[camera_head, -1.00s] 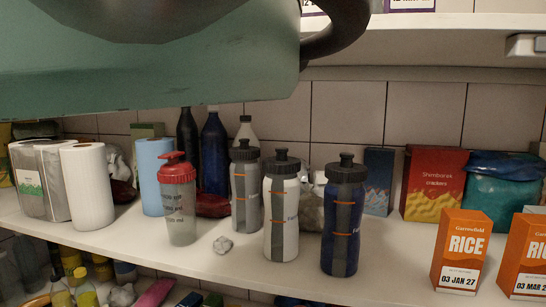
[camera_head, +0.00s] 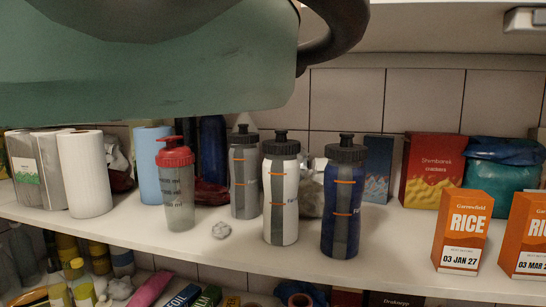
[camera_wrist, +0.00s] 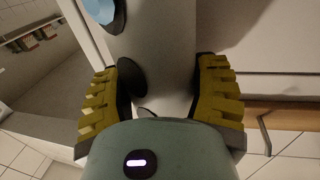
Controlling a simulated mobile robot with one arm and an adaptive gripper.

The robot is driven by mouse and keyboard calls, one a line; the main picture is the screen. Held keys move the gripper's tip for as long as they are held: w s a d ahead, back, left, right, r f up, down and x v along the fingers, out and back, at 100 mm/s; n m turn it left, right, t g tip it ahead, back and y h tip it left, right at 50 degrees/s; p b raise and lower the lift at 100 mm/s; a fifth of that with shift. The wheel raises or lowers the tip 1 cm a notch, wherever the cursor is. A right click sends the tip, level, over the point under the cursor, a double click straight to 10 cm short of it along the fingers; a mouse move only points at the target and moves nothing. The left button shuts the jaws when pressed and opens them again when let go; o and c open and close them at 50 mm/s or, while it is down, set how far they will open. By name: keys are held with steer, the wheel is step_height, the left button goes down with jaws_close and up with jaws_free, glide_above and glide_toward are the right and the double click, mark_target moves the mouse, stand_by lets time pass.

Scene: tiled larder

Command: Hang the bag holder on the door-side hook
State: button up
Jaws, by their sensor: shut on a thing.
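In the wrist view my gripper (camera_wrist: 158,84) has its two yellow ribbed fingers on either side of a pale grey, smooth thing (camera_wrist: 168,55). It fills the space between them, and I take it to be the bag holder. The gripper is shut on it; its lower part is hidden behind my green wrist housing. Dark rounded pieces (camera_wrist: 131,77) show on or beside its left side; I cannot tell whether one is the door-side hook. A light blue thing (camera_wrist: 100,9) is at the top edge. The head view shows neither gripper fingers nor holder.
A white shelf (camera_head: 340,268) holds a red-lidded shaker (camera_head: 177,185), bottles (camera_head: 281,195), paper rolls (camera_head: 84,175), a crackers box (camera_head: 433,170) and rice boxes (camera_head: 462,230). More goods stand below. My green arm covers the upper left. The wrist view shows tiled floor (camera_wrist: 297,160) lower right.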

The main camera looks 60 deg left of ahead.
steer(key=o, duration=1.3)
steer(key=shift+c, duration=0.2)
steer(key=v, duration=0.7)
steer(key=shift+a, duration=0.25)
